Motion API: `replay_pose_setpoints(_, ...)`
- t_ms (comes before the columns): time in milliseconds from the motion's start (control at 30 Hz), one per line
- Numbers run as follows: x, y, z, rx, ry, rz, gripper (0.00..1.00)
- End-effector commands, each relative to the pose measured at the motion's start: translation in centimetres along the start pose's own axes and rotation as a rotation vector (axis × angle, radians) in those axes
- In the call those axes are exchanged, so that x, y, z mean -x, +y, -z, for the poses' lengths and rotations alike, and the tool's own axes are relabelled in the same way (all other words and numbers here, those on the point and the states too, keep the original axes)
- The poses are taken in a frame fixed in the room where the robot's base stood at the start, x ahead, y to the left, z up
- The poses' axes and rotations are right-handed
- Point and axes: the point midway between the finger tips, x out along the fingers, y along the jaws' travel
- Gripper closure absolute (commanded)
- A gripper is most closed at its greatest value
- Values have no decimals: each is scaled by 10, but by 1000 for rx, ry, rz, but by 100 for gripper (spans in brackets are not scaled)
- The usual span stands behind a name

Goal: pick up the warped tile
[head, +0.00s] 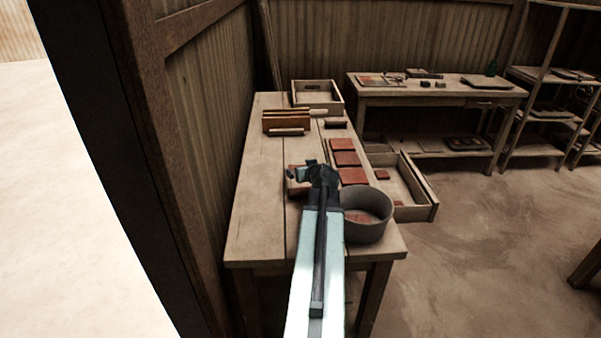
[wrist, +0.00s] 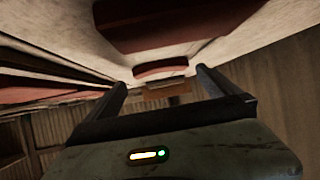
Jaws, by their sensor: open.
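My gripper (head: 302,169) is open above the near part of the worktable, beside a row of flat red tiles (head: 345,158). A reddish piece (head: 297,188) lies under it, mostly hidden by the gripper. In the wrist view, my gripper (wrist: 162,80) has its two fingers apart with nothing held between them. A red tile with a bowed edge (wrist: 161,68) shows beyond the fingertips; it may be the warped tile. A larger red tile (wrist: 165,28) is nearer the top of that view. I cannot tell for sure which tile in the head view is warped.
A round grey bin (head: 367,232) with red pieces inside stands right of my arm. An open drawer (head: 413,207) holds a small tile. A reddish wooden block device (head: 287,122) and a wooden tray (head: 318,86) stand farther back. The table's left strip is clear.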

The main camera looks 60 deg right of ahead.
Motion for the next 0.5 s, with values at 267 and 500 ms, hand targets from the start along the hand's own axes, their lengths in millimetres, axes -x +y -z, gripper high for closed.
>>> replay_pose_setpoints(267,-48,0,4,0,1,1,0)
replay_pose_setpoints(500,-49,-1,6,0,1,1,0)
